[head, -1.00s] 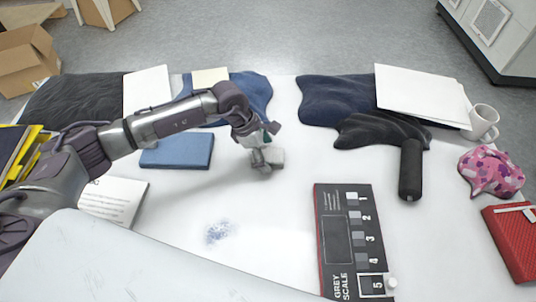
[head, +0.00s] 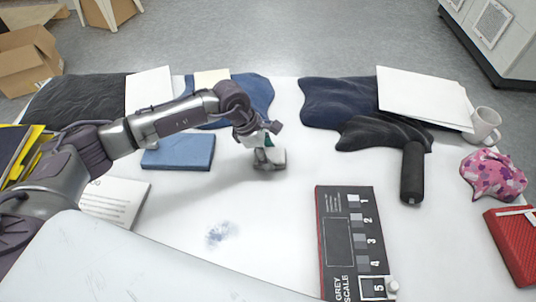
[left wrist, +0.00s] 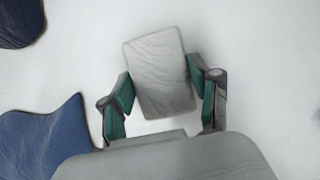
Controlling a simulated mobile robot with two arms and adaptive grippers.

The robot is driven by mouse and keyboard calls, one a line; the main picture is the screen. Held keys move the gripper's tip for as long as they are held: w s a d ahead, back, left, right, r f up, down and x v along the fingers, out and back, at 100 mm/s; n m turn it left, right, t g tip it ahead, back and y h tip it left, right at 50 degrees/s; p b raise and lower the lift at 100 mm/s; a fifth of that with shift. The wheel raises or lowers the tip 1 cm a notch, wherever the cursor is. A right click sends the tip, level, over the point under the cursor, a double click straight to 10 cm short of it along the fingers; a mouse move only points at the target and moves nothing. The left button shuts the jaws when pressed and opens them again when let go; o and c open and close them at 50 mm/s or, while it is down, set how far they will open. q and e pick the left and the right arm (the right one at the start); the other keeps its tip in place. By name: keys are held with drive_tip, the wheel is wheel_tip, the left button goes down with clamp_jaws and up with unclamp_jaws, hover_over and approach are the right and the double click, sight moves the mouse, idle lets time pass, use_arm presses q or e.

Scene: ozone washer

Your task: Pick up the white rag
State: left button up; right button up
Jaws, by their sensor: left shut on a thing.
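The white rag (left wrist: 158,75) is a small, pale, wrinkled block in the left wrist view. It lies between the two green-padded fingers of my left gripper (left wrist: 160,98), which are shut on its sides. I cannot tell whether the rag touches the table. My right gripper does not show.
The white table (head: 270,220) has a blue stain (head: 221,234) in front. A blue book (head: 178,151) lies left of the gripper. A grey scale card (head: 337,240) and black roller (head: 412,173) lie to the right. Dark cloths (head: 345,95) lie behind.

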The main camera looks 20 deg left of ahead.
sight(278, 156)
use_arm(q)
drive_tip(key=r, duration=0.2)
drive_tip(key=d+r, duration=0.1)
drive_tip(key=r, duration=0.1)
drive_tip(key=shift+s+b, duration=0.1)
drive_tip(key=shift+b, duration=0.3)
drive_tip(key=s+d+r+b, duration=0.1)
drive_tip(key=s+d+r, duration=0.1)
drive_tip(key=d+r, duration=0.4)
drive_tip(key=d, duration=0.4)
drive_tip(key=shift+d+r+b, duration=0.2)
drive_tip(key=shift+d+b, duration=0.05)
drive_tip(key=shift+b, duration=0.05)
